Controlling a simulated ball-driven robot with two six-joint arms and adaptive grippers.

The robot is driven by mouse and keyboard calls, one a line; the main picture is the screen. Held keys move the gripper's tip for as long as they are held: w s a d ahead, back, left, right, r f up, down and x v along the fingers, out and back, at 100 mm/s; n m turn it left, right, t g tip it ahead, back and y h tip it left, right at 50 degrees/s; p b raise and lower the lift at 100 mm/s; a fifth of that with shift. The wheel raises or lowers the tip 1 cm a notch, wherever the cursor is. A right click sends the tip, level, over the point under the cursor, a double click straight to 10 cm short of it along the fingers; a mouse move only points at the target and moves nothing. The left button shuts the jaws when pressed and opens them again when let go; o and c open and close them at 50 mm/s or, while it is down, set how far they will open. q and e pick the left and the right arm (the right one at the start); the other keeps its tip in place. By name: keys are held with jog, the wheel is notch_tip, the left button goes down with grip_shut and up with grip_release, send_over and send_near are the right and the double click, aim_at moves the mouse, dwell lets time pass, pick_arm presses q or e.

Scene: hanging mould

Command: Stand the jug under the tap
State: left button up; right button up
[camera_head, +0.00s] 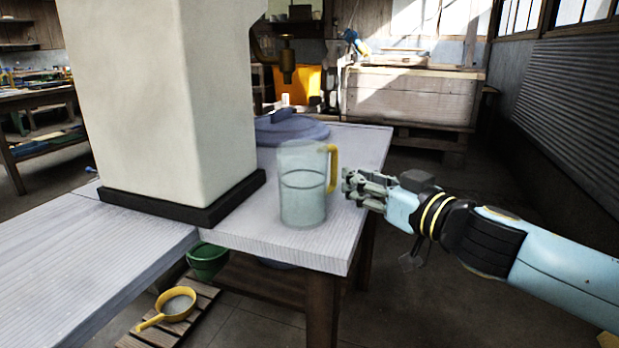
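The clear jug (302,205) with a yellow handle (334,168) stands upright near the front of the grey wooden table (265,238). Its handle faces right. The brass tap (287,68) sticks out above the back of the table, behind and above the jug, from behind the pale block. The jug is not under it. My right gripper (350,186) is just right of the jug, close to the handle, with its fingers pointing left. It looks open and empty; contact with the handle cannot be made out. My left gripper is not in view.
A large pale block (165,90) on a black base (190,208) fills the left side. A blue-grey round thing (290,127) lies on the table behind the jug. Below are a green bucket (207,262) and a yellow pan (178,305). Free tabletop lies behind and right of the jug.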

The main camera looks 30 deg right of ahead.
aim_at(336, 172)
jog(key=shift+w+a+r+p, duration=0.15)
jog(key=shift+w+r+p, duration=0.25)
jog(key=shift+w+p, duration=0.25)
jog(key=shift+w+a+f, duration=0.1)
jog(key=shift+w+f, duration=0.1)
jog(key=shift+f, duration=0.1)
jog(key=shift+w+a+f, duration=0.1)
jog(key=shift+w, duration=0.55)
jog(key=w+f+b, duration=0.1)
jog(key=b, duration=0.2)
jog(key=shift+w+a+f, duration=0.1)
jog(key=shift+w+f, duration=0.05)
jog(key=shift+w+b, duration=0.75)
jog(key=shift+w, duration=0.2)
jog(key=shift+w+a+r, duration=0.1)
jog(key=shift+w+r, duration=0.1)
jog(key=shift+r, duration=0.05)
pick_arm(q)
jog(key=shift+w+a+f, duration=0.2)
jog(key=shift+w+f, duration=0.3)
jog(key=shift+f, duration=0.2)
pick_arm(e)
jog(key=shift+r, duration=0.2)
grip_shut()
